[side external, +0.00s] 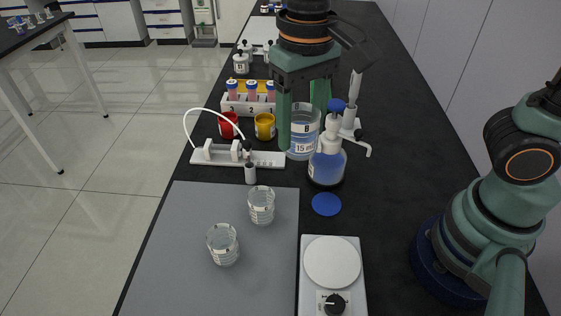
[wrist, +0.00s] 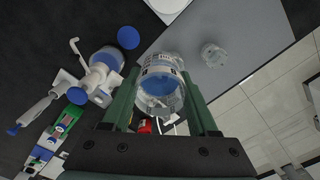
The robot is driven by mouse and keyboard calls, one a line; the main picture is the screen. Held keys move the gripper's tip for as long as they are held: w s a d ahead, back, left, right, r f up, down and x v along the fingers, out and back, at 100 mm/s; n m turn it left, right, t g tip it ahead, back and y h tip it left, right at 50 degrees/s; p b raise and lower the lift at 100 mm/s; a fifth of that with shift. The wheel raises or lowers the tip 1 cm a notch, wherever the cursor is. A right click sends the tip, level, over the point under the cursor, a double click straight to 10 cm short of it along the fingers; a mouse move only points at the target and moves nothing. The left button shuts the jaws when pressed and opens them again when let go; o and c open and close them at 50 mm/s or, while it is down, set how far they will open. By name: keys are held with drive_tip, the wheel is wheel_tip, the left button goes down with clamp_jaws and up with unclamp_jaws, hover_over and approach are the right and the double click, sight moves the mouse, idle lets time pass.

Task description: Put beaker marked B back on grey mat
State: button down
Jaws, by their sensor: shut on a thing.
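Beaker B (side external: 303,140) is a clear beaker marked B with "15 ml" on it and bluish liquid inside. My gripper (side external: 305,135) is shut on it, one green finger on each side. In the wrist view beaker B (wrist: 161,84) sits between the two fingers (wrist: 163,100). In the side view it is behind the blue-capped dispenser bottle; whether it is touching the bench I cannot tell. The grey mat (side external: 185,255) lies at the front left and also shows in the wrist view (wrist: 250,45). Two clear beakers stand on it, one nearer (side external: 223,245) and one farther (side external: 261,205).
The dispenser bottle (side external: 327,165) stands close in front of beaker B. A blue disc (side external: 327,204) and a white hotplate stirrer (side external: 332,262) lie right of the mat. A syringe pump (side external: 238,157), a yellow cup (side external: 265,126), a red cup (side external: 228,124) and a vial rack (side external: 247,105) are left.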

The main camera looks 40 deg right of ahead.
drive_tip(key=s+a+n, duration=0.3)
drive_tip(key=a, duration=0.5)
drive_tip(key=s+a+n, duration=0.3)
drive_tip(key=s+a, duration=0.1)
drive_tip(key=a, duration=0.4)
drive_tip(key=f, duration=2)
drive_tip(key=shift+w+a+f, duration=0.15)
drive_tip(key=shift+w+f, duration=0.1)
drive_tip(key=shift+f, duration=0.15)
drive_tip(key=shift+c, duration=0.9)
unclamp_jaws()
